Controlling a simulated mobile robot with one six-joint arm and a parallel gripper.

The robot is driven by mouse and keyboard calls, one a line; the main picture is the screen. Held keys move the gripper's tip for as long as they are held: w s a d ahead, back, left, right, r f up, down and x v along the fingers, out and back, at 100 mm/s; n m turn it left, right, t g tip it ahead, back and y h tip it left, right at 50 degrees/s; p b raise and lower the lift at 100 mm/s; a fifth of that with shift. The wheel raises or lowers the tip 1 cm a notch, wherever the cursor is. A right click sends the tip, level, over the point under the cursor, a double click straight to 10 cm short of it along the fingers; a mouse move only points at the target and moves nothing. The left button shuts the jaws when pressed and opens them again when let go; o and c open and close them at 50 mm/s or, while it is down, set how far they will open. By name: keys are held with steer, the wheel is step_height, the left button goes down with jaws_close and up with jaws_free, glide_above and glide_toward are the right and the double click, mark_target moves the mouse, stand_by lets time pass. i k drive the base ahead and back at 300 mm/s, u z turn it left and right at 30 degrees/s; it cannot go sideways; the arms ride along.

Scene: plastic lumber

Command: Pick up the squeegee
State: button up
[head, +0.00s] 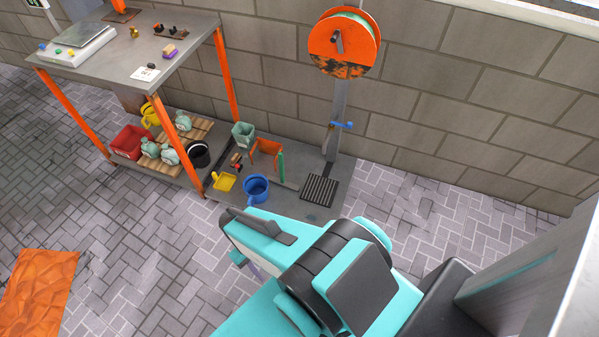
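I cannot make out the squeegee for certain. A small black and orange tool (236,161) lies among the items on the low grey platform, and an upright green handle (280,168) stands to its right; both are too small to identify. My teal and black arm fills the lower middle and right of the head view. My gripper's fingers cannot be made out; the arm links cover that area.
A workbench with a grey top (110,75) and orange legs stands at the left. An orange reel (343,42) stands by the wall.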

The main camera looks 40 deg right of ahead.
mark_target(282, 182)
steer(key=u, duration=0.45)
steer(key=k, duration=0.15)
steer(key=z, duration=1.7)
steer(key=k, duration=0.9)
steer(key=u, duration=0.2)
steer(key=i, duration=0.85)
steer(key=z, duration=0.05)
